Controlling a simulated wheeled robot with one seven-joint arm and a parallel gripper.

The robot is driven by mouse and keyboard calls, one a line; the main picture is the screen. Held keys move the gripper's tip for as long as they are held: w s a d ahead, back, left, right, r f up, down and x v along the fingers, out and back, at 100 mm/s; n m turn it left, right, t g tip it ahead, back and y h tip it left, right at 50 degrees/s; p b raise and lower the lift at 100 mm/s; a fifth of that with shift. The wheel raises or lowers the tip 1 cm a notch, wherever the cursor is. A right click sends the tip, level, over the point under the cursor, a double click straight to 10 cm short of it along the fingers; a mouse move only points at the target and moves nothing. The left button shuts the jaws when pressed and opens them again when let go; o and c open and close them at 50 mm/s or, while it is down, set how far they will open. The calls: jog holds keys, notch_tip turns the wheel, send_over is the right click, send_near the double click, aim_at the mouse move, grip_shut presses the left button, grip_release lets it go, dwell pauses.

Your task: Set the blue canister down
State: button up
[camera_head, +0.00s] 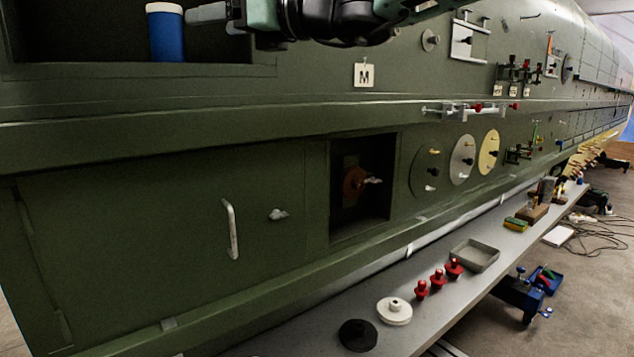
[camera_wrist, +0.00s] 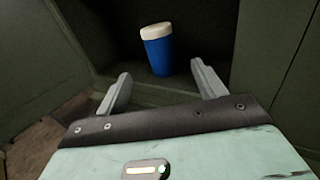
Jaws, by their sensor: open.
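The blue canister (camera_head: 167,36) with a white lid stands upright on the floor of an open recess (camera_head: 140,71) in the green fuselage wall, at the upper left of the head view. In the wrist view the canister (camera_wrist: 157,54) stands beyond my fingertips, between them in the picture. My gripper (camera_wrist: 160,85) is open and empty, with its two grey fingers spread apart.
Below the recess are a closed door with a handle (camera_head: 231,229) and a dark square opening (camera_head: 361,186). A grey bench (camera_head: 330,318) below holds red knobs (camera_head: 437,279), a white disc (camera_head: 394,311) and a tray (camera_head: 474,255). An M label (camera_head: 364,75) is on the wall.

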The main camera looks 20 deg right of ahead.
jog(key=s+a+f+n+g+h, duration=0.25)
jog(key=s+f+n, duration=0.35)
jog(key=f, duration=0.3)
jog(key=s+a+f+n+g+h, duration=0.1)
jog(key=s+f+n+g, duration=0.4)
jog(key=f, duration=0.5)
jog(key=s+a+f+n+g+h, duration=0.1)
jog(key=s+f+n+g+h, duration=0.1)
jog(key=s+f+n, duration=0.6)
jog(key=s+d+f+n+g+h, duration=0.2)
jog(key=s+d+f+n+h, duration=0.5)
jog(key=s+d+f+n, duration=0.5)
notch_tip(320, 180, down, 3)
jog(key=n, duration=0.3)
jog(key=shift+s+f, duration=0.15)
jog(key=shift+f, duration=0.05)
